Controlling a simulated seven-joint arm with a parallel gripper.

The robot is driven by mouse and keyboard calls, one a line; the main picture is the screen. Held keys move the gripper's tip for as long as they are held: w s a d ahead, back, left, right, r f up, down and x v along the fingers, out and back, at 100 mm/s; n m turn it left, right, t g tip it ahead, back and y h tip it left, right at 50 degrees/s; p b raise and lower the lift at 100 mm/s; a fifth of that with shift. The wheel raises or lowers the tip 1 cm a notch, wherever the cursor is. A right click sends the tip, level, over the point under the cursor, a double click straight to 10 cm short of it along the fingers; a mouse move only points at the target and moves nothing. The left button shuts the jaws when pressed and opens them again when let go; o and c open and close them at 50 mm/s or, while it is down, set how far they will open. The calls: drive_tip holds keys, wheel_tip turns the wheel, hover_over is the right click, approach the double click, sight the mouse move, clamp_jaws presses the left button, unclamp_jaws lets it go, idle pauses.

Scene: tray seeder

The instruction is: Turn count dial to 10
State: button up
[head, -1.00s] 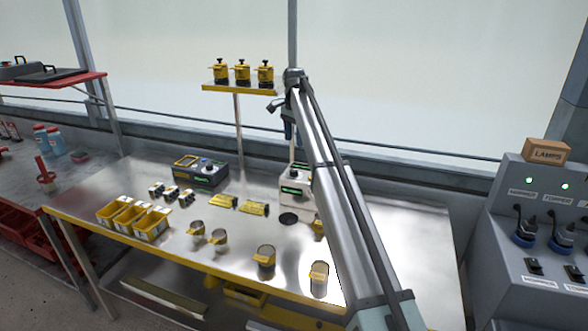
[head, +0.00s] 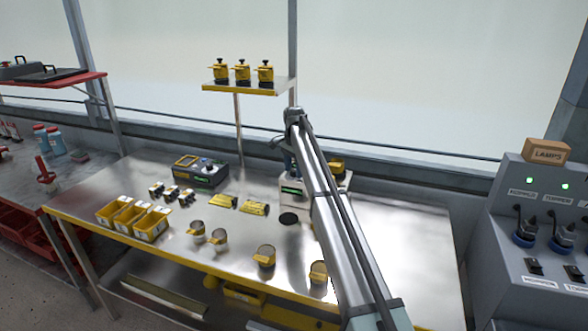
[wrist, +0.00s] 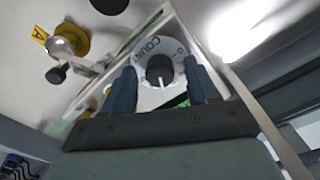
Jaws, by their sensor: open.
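The count dial (wrist: 158,66) is a dark round knob with a white pointer line, on a pale round scale plate marked COUNT. In the wrist view the pointer faces the gripper side of the picture; the scale number it marks is unreadable. My gripper (wrist: 160,76) is open, with one blue-grey finger on each side of the dial in this view; whether they touch it I cannot tell. A green display shows partly beside the right finger. In the head view the dial sits on the white counter machine (head: 291,191), and my arm and gripper hide it.
A dark box with a green display (head: 208,180) stands left on the steel bench (head: 385,215). A yellow shelf (head: 245,90) with several yellow pots stands behind.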

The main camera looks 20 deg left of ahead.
drive_tip(key=c, duration=1)
drive_tip(key=shift+c, duration=0.2)
drive_tip(key=shift+n, duration=0.3)
drive_tip(key=n, duration=1.2)
drive_tip(key=shift+n, duration=2.5)
